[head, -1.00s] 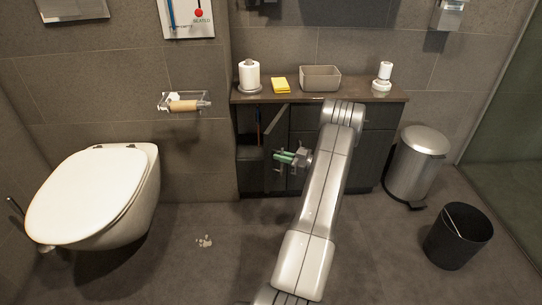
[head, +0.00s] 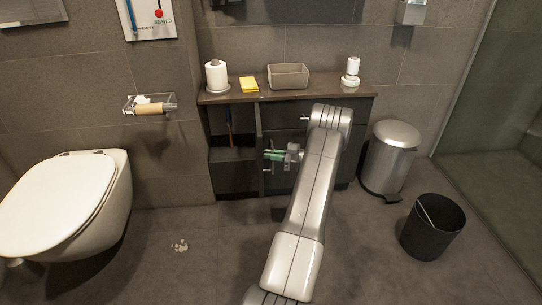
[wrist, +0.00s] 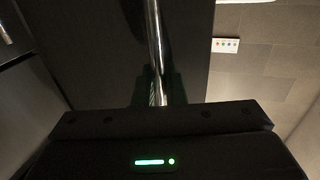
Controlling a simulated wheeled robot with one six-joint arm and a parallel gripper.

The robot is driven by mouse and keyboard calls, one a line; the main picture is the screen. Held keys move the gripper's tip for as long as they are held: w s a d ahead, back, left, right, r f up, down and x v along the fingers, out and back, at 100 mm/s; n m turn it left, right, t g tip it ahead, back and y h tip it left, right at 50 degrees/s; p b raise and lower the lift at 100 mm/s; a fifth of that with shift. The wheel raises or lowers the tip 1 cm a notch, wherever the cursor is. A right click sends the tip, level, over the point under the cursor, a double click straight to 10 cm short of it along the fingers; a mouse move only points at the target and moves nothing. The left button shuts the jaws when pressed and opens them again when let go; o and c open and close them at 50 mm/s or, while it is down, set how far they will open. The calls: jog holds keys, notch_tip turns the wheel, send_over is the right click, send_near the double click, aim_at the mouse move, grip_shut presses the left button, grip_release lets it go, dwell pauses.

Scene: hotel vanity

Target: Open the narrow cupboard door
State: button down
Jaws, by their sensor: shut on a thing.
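The narrow cupboard door (head: 258,125) stands open at the left end of the dark vanity, seen nearly edge-on. Its open compartment (head: 232,150) shows dark inside, with something thin, reddish and blue standing in it. My gripper (head: 270,155), with green fingers, is at the door's handle side and is shut on the door handle. In the wrist view the shiny upright handle bar (wrist: 155,50) runs down into the gripper, in front of the dark door panel (wrist: 105,40). The fingertips themselves are hidden in the wrist view.
The vanity top (head: 300,95) holds a paper roll (head: 217,76), a yellow cloth (head: 249,84), a grey box (head: 288,75) and a white dispenser (head: 351,72). A steel bin (head: 391,155) and black bin (head: 433,225) stand right. The toilet (head: 70,200) is left; floor between is mostly clear.

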jog(key=shift+s+f, duration=0.15)
jog(key=c, duration=1.9)
grip_release()
jog(key=shift+d, duration=0.1)
jog(key=shift+d, duration=0.1)
jog(key=d+p, duration=0.1)
jog(key=d, duration=0.3)
jog(key=s+d+p, duration=0.1)
jog(key=d, duration=0.4)
jog(key=s+d+p, duration=0.1)
jog(key=d, duration=0.3)
jog(key=shift+d, duration=0.3)
jog(key=shift+a, duration=0.1)
jog(key=shift+w+a+b, duration=0.2)
jog(key=shift+a+b, duration=0.05)
jog(key=shift+a, duration=1)
jog(key=shift+w+a+b, duration=0.25)
jog(key=shift+a, duration=1)
jog(key=shift+w+a+b, duration=0.2)
jog(key=shift+a+b, duration=0.05)
jog(key=shift+a, duration=1)
